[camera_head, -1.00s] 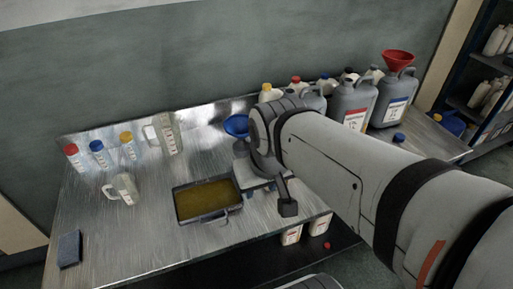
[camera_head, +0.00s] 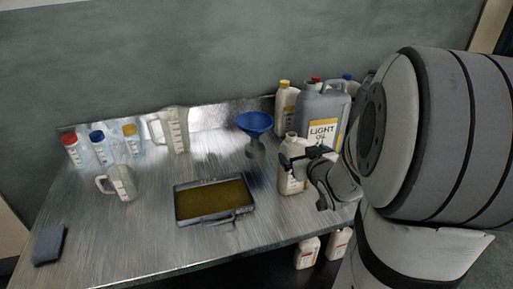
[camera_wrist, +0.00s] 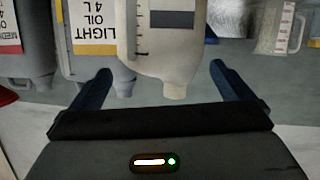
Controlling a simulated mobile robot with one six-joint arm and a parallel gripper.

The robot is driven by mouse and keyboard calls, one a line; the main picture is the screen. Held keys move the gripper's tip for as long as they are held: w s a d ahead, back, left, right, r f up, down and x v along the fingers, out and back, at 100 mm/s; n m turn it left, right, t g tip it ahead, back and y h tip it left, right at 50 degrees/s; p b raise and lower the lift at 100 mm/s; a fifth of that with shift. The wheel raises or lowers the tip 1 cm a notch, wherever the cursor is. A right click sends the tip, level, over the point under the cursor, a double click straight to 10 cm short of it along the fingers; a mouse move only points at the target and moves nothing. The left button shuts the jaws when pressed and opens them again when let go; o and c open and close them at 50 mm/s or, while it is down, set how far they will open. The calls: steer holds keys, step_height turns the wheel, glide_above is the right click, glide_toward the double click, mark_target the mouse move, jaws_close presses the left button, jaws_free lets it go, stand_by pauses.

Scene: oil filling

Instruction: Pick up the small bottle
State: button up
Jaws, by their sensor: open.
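A small white bottle (camera_head: 290,180) with an open neck stands on the metal table in front of the large light oil can. My gripper (camera_head: 305,158) is right beside it in the head view and partly hides it. In the wrist view, which looks upside down, the pale bottle (camera_wrist: 172,50) lies between the two blue-grey fingers of my gripper (camera_wrist: 161,72), with its neck pointing down. The fingers are apart, with a gap on each side of the neck, and hold nothing.
The grey light oil can (camera_head: 322,112) and a yellow-capped bottle (camera_head: 286,104) stand close behind. A blue funnel (camera_head: 254,124) and an oil-filled tray (camera_head: 180,218) are to the left. Jugs, including one (camera_head: 122,183), and several capped bottles stand further left, with a sponge (camera_head: 48,244).

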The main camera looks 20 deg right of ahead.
step_height(320, 180, down, 5)
steer(key=d+t+y+b, duration=0.1)
steer(key=t+y+b, duration=0.2)
steer(key=b, duration=0.1)
steer(key=shift+n, duration=0.4)
steer(key=w, duration=0.7)
steer(key=shift+w+a+r, duration=0.1)
steer(key=shift+a, duration=0.15)
steer(key=shift+c, duration=0.3)
steer(key=c, duration=1.1)
steer(key=shift+r, duration=0.25)
